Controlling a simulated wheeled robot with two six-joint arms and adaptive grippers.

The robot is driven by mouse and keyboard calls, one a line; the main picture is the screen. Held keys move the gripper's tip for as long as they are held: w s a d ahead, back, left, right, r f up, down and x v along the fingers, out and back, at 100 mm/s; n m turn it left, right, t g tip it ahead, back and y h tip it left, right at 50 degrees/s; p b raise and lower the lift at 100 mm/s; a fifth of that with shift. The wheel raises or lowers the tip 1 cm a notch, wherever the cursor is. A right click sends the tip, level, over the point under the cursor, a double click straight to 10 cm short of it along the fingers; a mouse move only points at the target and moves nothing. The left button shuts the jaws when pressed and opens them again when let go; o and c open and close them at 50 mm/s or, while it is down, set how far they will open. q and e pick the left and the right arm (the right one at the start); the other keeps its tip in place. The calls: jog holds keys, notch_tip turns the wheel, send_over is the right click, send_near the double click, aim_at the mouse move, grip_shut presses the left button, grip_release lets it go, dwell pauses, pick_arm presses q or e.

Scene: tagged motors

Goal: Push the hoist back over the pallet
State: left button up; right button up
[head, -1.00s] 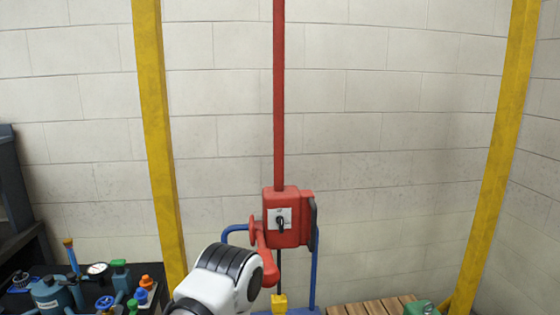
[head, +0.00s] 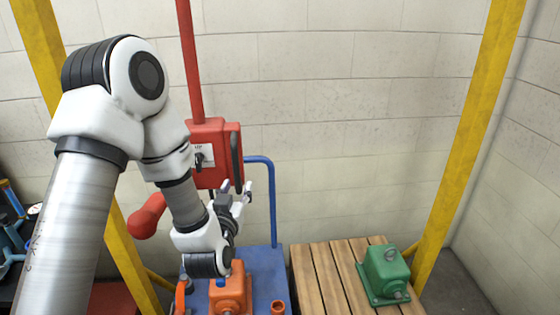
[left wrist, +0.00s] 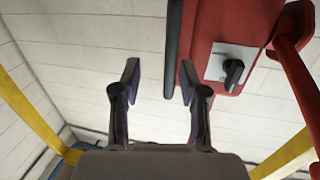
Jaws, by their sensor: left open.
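The hoist (head: 208,132) is a red box on a red vertical bar, with a dark switch on its front and a black upright handle (head: 237,158) on its right side. It hangs left of the wooden pallet (head: 322,275), above the blue cart. My left gripper (head: 240,196) is open and empty, just below the handle in the head view. In the left wrist view the handle (left wrist: 174,45) stands ahead of the open fingers (left wrist: 158,82), nearer the right one; I cannot see contact. My left arm covers the hoist's lower part. My right gripper is out of view.
A green motor (head: 384,272) sits on the pallet's right part. An orange motor (head: 230,290) is on the blue cart (head: 262,262), which has a tall blue push bar. Yellow posts stand at left and right (head: 465,130). A block wall is behind.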

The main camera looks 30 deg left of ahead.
aim_at(235, 170)
pick_arm(q)
jog(key=w+a+p, duration=0.1)
jog(key=w, duration=0.1)
jog(key=w+a+r+p, duration=0.1)
jog(key=w, duration=0.1)
jog(key=w+a, duration=0.1)
jog(key=w, duration=0.1)
jog(key=shift+w+a+r+p, duration=0.15)
jog(key=shift+w+a+p, duration=0.15)
jog(key=shift+a+p, duration=0.1)
jog(key=shift+s, duration=0.15)
jog(key=shift+s+a+r, duration=0.1)
jog(key=shift+c, duration=0.9)
jog(key=c, duration=0.6)
grip_shut()
